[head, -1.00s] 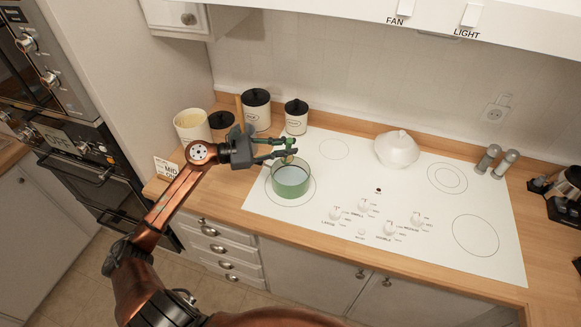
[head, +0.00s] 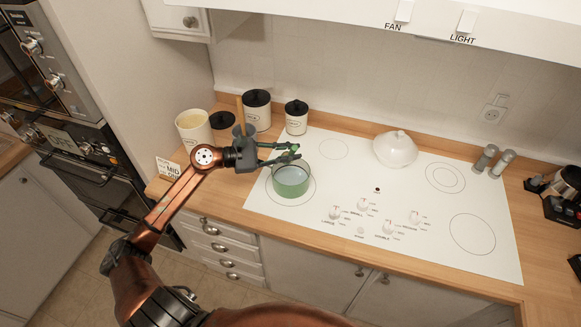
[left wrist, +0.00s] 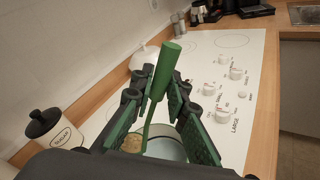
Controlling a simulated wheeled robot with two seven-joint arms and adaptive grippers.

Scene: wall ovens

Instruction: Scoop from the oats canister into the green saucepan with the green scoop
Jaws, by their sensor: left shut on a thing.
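My left gripper (head: 288,153) is shut on the green scoop (left wrist: 164,70), whose handle stands up between the fingers in the left wrist view. In the head view the gripper is over the back edge of the green saucepan (head: 291,186), which sits on the front left burner. The saucepan's pale inside shows below the fingers in the left wrist view (left wrist: 165,149). A tan patch shows by the left finger there; I cannot tell if it is oats in the scoop. The open oats canister (head: 193,132), with tan contents, stands left of my gripper. My right gripper is not in view.
Dark-lidded canisters (head: 257,110) stand along the back wall, one (head: 296,119) close behind the gripper. A white lidded dish (head: 395,150) and two shakers (head: 494,160) stand farther right.

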